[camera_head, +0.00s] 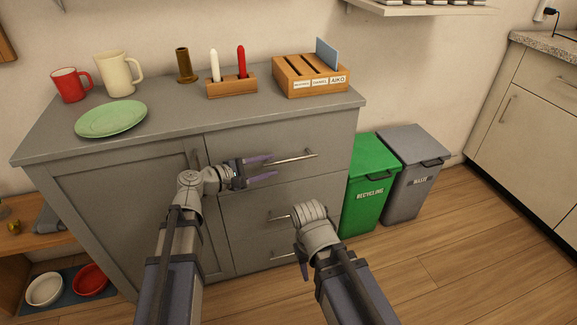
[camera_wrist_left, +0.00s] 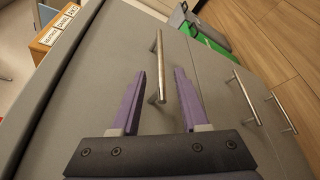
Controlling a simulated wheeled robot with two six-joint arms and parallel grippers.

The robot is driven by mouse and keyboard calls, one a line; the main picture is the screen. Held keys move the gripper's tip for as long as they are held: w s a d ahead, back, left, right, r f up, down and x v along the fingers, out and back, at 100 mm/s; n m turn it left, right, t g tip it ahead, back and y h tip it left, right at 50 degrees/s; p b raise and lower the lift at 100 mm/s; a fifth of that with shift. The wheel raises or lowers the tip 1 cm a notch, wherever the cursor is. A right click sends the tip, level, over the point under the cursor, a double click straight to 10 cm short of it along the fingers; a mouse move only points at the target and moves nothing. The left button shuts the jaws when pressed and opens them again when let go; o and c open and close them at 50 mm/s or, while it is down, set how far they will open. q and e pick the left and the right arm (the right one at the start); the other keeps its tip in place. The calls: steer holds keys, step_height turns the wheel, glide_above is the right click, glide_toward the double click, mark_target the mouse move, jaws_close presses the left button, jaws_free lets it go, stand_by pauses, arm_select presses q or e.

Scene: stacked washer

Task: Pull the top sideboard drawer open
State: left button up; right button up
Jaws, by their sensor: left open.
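The grey sideboard (camera_head: 160,150) stands against the wall. Its top drawer (camera_head: 335,135) is flush with the front and looks shut. The drawer's silver bar handle (camera_head: 296,157) shows in the head view and in the left wrist view (camera_wrist_left: 158,50). My left gripper (camera_head: 275,167) is open in front of the drawer, at the handle's left end. In the left wrist view its purple fingers (camera_wrist_left: 159,72) lie on either side of the handle's near end; contact cannot be told. My right gripper (camera_head: 302,259) hangs low before the lower drawers, its fingers mostly hidden.
Lower drawer handles (camera_head: 278,218) sit below. A red mug (camera_head: 70,85), cream mug (camera_head: 118,73), green plate (camera_head: 112,118), candle holder (camera_head: 231,86) and wooden sorter (camera_head: 308,76) stand on top. Green (camera_head: 368,183) and grey (camera_head: 412,175) bins stand right. Floor is free at front right.

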mark_target(285, 161)
arm_select(q)
steer(key=b+x, duration=0.1)
steer(key=x, duration=0.6)
steer(key=shift+w+d+b, duration=0.2)
steer(key=shift+d+b, duration=0.05)
steer(key=shift+b, duration=0.05)
jaws_close()
stand_by(1.2)
